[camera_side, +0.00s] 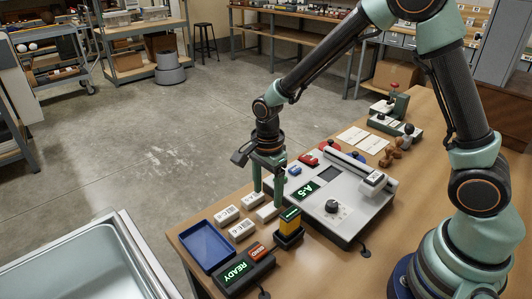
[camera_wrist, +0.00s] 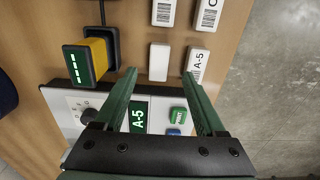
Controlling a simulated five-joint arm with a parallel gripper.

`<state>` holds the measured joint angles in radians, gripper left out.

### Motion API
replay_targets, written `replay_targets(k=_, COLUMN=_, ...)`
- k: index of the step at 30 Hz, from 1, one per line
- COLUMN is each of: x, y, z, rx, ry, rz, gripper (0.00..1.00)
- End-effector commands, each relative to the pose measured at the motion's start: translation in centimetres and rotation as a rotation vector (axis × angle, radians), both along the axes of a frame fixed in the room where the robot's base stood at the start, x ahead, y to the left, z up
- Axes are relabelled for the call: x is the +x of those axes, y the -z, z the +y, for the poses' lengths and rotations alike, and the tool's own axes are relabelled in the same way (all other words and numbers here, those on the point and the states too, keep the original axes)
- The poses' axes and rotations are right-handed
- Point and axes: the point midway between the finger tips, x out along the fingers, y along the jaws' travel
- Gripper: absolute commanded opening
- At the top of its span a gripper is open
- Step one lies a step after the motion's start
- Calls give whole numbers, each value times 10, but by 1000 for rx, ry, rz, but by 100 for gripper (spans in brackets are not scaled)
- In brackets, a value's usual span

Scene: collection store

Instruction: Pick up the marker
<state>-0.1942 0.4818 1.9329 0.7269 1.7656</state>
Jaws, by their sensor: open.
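No thing in view is plainly named as the marker. Several small white blocks lie on the table, and I cannot tell whether one of them is it. A blank white block (camera_wrist: 159,62) lies just beyond my open, empty gripper (camera_wrist: 160,76), between the lines of its fingers in the wrist view. A block labelled A-5 (camera_wrist: 199,65) lies beside it, by the right fingertip. Two barcoded blocks lie farther out, one (camera_side: 242,230) beside the other (camera_side: 226,215). In the side view, my gripper (camera_side: 267,195) points down at the panel's near-left edge, close to the blank block (camera_side: 268,212).
A grey panel (camera_side: 345,218) with an A-5 display and knob stands right of my gripper. A yellow-black device (camera_side: 289,228) stands close by. A blue tray (camera_side: 206,246) and a READY box (camera_side: 245,270) are in front. Papers (camera_side: 360,140) lie behind.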

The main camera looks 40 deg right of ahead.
Motion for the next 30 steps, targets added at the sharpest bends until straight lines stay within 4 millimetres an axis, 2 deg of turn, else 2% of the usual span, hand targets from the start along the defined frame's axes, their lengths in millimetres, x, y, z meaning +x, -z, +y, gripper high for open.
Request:
replay_targets(k=10, x=-3, y=45, z=-2, rx=-1, ry=0, rz=4, gripper=72)
replay_targets(k=20, x=-2, y=50, z=-2, rx=0, ry=-1, rz=-1, gripper=72)
replay_targets(k=24, x=-2, y=50, z=-2, rx=0, ry=-1, rz=-1, gripper=19)
replay_targets(k=25, x=-2, y=50, z=-2, rx=0, ry=-1, rz=0, gripper=7)
replay_targets(k=26, x=-2, y=50, z=-2, rx=0, ry=-1, rz=0, gripper=0)
replay_targets(k=30, x=-2, y=49, z=-2, rx=0, ry=-1, rz=-1, gripper=0)
